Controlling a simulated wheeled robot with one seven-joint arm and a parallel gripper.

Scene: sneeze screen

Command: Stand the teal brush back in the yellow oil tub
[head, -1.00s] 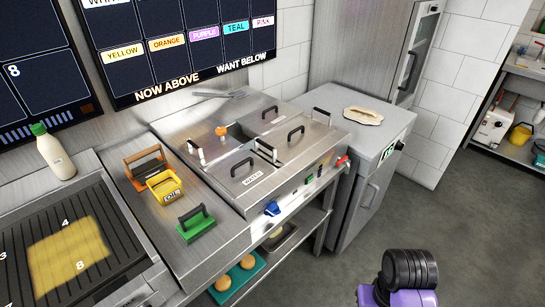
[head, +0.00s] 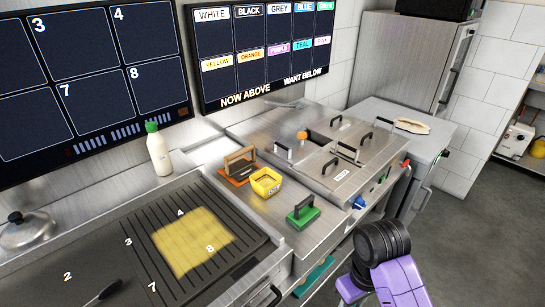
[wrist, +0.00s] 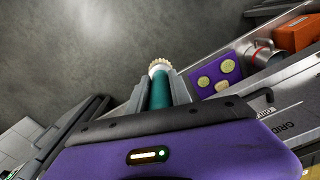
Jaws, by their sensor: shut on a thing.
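The teal brush (wrist: 158,92) is between the fingers of my gripper (wrist: 160,82) in the wrist view. My gripper is shut on it, and its pale bristle end points away from the purple palm. The lower part of the brush is hidden by the palm. The yellow oil tub (head: 267,188) stands upright on the steel counter in the head view, between the griddle and the fryer. My purple arm shows at the lower right of the head view, but my gripper and the brush are out of that view. The brush is apart from the tub.
An orange-based press (head: 238,170) stands close behind the tub, and a green-based press (head: 303,213) is in front to its right. A white bottle (head: 158,152) stands behind the griddle (head: 128,235). The wrist view shows a purple tray (wrist: 205,91) with pale round pieces.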

